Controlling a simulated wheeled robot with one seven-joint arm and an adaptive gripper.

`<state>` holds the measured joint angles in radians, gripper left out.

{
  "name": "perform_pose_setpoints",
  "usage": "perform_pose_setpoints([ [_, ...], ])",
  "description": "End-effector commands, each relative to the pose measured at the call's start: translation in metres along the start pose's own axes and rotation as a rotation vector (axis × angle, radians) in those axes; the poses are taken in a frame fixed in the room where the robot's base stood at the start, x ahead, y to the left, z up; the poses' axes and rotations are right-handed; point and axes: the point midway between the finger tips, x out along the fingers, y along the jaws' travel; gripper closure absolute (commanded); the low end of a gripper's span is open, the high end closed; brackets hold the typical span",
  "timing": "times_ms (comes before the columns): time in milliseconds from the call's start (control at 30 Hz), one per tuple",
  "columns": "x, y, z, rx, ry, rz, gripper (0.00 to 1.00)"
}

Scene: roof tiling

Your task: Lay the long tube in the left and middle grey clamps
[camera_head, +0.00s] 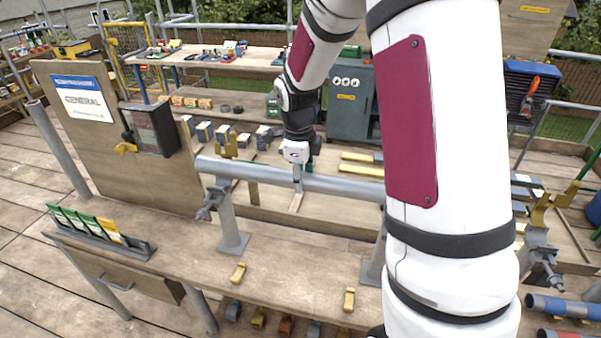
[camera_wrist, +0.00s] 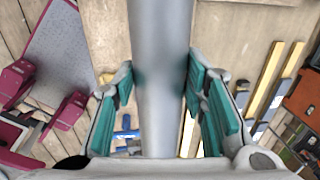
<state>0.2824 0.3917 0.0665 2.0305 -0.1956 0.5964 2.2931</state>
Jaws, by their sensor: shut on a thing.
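The long grey tube (camera_head: 320,182) lies level across the workbench, its left end just past the left grey clamp (camera_head: 228,215). It passes at the top of that clamp; I cannot tell whether it rests in it or hovers just above. The middle grey clamp (camera_head: 373,268) is mostly hidden behind my arm, as is the tube's right part. My gripper (camera_head: 297,172) comes down on the tube from above, right of the left clamp. In the wrist view the tube (camera_wrist: 160,60) runs between the teal fingers of my gripper (camera_wrist: 163,95), which is shut on it.
A wooden board with a sign (camera_head: 85,100) stands at the left. A rack of colored packets (camera_head: 100,232) sits at the bench's front left. Small yellow blocks (camera_head: 238,272) lie along the front edge. A yellow-topped clamp (camera_head: 541,215) stands at the right. Shelves lie behind.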

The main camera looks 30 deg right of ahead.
Motion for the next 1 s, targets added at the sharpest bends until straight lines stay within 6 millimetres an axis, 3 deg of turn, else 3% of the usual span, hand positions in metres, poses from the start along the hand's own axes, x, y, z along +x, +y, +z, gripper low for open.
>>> perform_pose_setpoints([
  [1000, 0.039, 0.005, 0.001, -0.001, -0.001, -0.001, 1.0],
])
